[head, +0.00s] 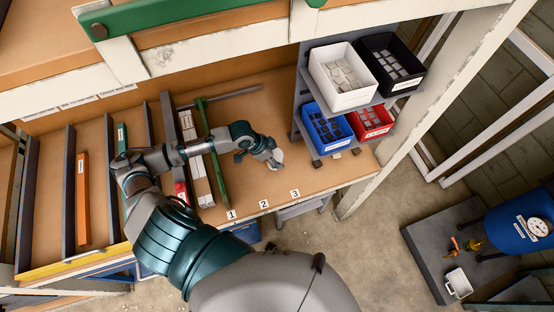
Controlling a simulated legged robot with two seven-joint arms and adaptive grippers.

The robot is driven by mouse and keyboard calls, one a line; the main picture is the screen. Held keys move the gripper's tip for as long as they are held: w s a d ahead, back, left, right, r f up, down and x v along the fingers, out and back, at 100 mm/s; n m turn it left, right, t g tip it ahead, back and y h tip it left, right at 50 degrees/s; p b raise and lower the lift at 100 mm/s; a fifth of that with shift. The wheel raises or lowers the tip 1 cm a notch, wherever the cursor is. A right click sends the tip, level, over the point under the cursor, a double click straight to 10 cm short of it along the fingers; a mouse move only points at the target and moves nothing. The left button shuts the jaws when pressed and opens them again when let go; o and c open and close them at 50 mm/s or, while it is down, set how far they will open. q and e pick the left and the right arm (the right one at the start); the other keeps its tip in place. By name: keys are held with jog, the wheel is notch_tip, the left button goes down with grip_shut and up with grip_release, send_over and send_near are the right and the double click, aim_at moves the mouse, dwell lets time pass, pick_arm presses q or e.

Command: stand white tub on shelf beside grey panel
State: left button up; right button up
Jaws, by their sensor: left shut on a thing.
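My left gripper (268,155) reaches over the brown bench top and is shut on a small pale, rounded thing (278,157). The gripper covers part of this thing, and it is too small to tell whether it is a tub. The two-level grey shelf (358,109) stands at the right end of the bench, right of the gripper. Its grey side panel (301,80) is upright on the left. A white open bin (324,93) with grey pieces stands on the upper level, close to this panel. My right gripper is not in view.
A black bin (410,85) fills the upper level's right side. Blue (311,123) and red (377,133) bins stand below. A green bar (217,172) and upright dividers lie left of the gripper. The bench front by the number labels (264,204) is clear.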

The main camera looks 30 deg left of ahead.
pick_arm(q)
jog(key=shift+w+d, duration=0.2)
jog(key=shift+w, duration=0.15)
jog(key=shift+d+f, duration=0.15)
jog(key=shift+f, duration=0.05)
jog(key=f, duration=0.3)
jog(key=shift+d, duration=0.2)
jog(key=o, duration=1.1)
jog(key=shift+s+a, duration=0.1)
jog(key=shift+c, duration=0.2)
jog(key=o, duration=0.4)
jog(key=shift+a, duration=0.1)
jog(key=shift+o, duration=0.2)
jog(key=shift+a, duration=0.15)
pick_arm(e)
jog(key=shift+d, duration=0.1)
